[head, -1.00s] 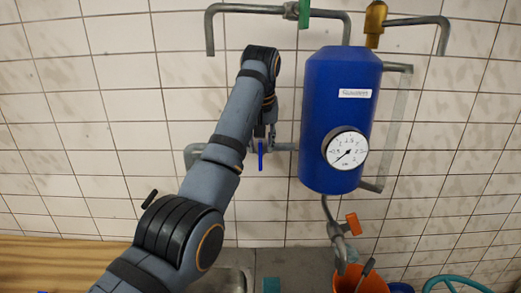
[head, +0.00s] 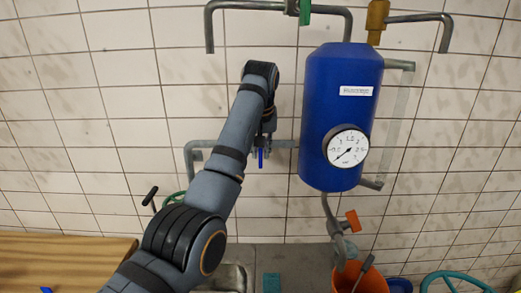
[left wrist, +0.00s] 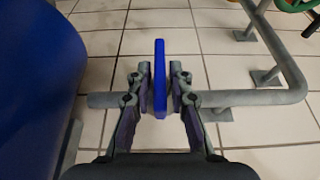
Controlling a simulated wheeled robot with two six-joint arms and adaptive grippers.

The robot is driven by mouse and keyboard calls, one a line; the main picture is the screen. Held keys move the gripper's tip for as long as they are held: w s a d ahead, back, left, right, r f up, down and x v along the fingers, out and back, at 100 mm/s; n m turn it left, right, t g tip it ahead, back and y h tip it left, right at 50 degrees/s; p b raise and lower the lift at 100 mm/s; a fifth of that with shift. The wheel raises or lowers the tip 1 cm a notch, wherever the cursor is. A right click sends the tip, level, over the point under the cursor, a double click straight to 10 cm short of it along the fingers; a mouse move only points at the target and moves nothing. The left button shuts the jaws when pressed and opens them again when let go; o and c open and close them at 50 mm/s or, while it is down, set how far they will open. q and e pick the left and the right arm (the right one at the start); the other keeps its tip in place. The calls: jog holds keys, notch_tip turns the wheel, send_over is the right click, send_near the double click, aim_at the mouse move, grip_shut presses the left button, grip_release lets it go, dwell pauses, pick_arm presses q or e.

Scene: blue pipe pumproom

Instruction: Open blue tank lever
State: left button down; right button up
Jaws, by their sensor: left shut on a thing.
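The blue lever (head: 261,158) sits on the grey pipe (head: 284,144) left of the blue tank (head: 340,110). In the head view only its lower end shows below my left gripper (head: 265,138). In the left wrist view the lever (left wrist: 159,70) stands upright between the two fingers of my left gripper (left wrist: 158,95), which is shut on it. The blue tank (left wrist: 35,80) fills the left side of that view. My right gripper is not in view.
The round gauge (head: 347,146) is on the tank's front. An orange-handled valve (head: 352,220) hangs below it, above an orange bucket (head: 358,279). A green valve (head: 304,12) and a brass fitting (head: 377,20) are on the pipes above. A wooden top (head: 60,252) lies lower left.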

pick_arm(q)
jog(key=shift+a+f+h+b, duration=0.1)
jog(key=shift+h+b, duration=0.1)
jog(key=shift+h, duration=0.3)
jog(key=shift+a+h+b, duration=0.1)
jog(key=shift+h+b, duration=0.05)
jog(key=shift+h, duration=0.35)
jog(key=n+h, duration=0.1)
jog(key=h, duration=0.2)
jog(key=shift+a+b, duration=0.2)
jog(key=shift+b, duration=0.15)
jog(key=h, duration=0.3)
jog(key=shift+a+f+n+t, duration=0.2)
jog(key=shift+n+t, duration=0.1)
jog(key=shift+n, duration=0.1)
jog(key=shift+a+f+n+t+h+b, duration=0.2)
jog(key=shift+n+h+b, duration=0.25)
jog(key=shift+h+b, duration=0.75)
jog(key=shift+d+f+n+t+h+b, duration=0.15)
jog(key=shift+n+t+h+b, duration=0.4)
jog(key=shift+h, duration=1.1)
jog(key=shift+a+f+n+t+h+b, duration=0.1)
jog(key=shift+n+h+b, duration=0.2)
jog(key=shift+h+b, duration=0.95)
jog(key=shift+h, duration=0.3)
